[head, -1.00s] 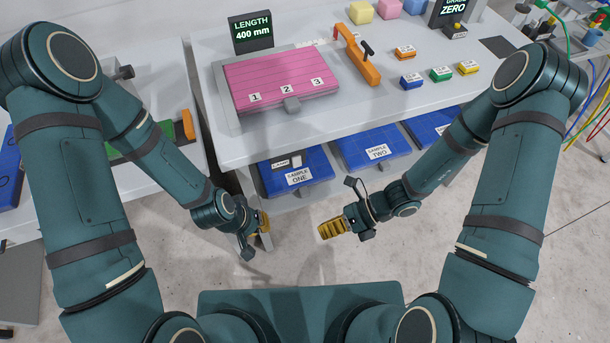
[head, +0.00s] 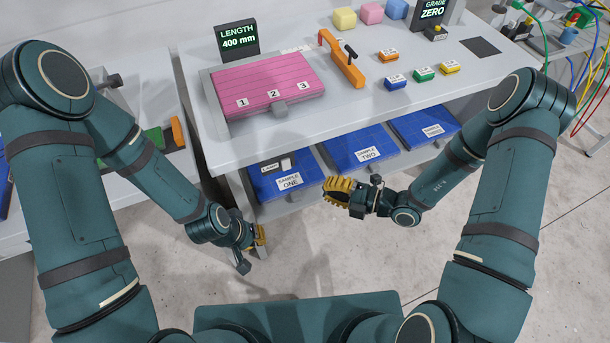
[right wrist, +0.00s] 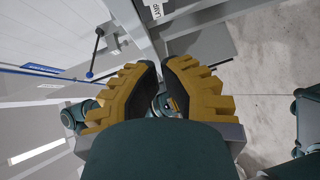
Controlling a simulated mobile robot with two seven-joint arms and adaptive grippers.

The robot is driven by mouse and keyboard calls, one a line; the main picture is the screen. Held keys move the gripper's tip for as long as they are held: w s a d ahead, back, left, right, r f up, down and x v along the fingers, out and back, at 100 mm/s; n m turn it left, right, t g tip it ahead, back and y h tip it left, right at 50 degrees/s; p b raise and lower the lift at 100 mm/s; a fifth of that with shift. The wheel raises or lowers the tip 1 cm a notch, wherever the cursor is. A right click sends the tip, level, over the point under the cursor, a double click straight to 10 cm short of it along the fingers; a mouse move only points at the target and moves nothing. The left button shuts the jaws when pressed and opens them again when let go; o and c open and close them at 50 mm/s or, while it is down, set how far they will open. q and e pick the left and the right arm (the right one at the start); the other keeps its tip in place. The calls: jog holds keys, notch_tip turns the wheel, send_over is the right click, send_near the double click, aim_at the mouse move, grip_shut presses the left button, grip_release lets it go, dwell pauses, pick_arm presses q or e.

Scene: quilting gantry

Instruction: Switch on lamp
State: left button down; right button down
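The lamp control is a small dark panel with a LAMP label (head: 270,168) and a pale switch (head: 287,163). It sits under the table's front edge, above the SAMPLE ONE bin. My right gripper (head: 337,190) is right of and below the switch, apart from it, by the bins. In the right wrist view its yellow fingers (right wrist: 160,66) lean together at the tips with nothing between them; the LAMP label (right wrist: 157,10) shows beyond. The switch is not clear there. My left gripper (head: 262,240) hangs low over the floor, seen side-on, apart from everything.
Blue bins SAMPLE ONE (head: 285,183) and SAMPLE TWO (head: 360,150) sit under the white table (head: 222,150). On top are a pink quilted pad (head: 270,85), an orange-handled tool (head: 343,62) and small coloured blocks. Floor in front is free.

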aim_at(286, 164)
jog(key=shift+w+d+f+b+x, duration=0.1)
jog(key=shift+w+d+b+x, duration=0.25)
jog(key=shift+x, duration=1.7)
jog(key=shift+w+d+f+b+x, duration=0.15)
jog(key=shift+w+x, duration=0.35)
jog(key=shift+x, duration=1.55)
jog(key=shift+w+d+b+x, duration=0.15)
jog(key=shift+w+b+x, duration=0.2)
jog(key=shift+x, duration=1.75)
jog(key=shift+w+f, duration=0.1)
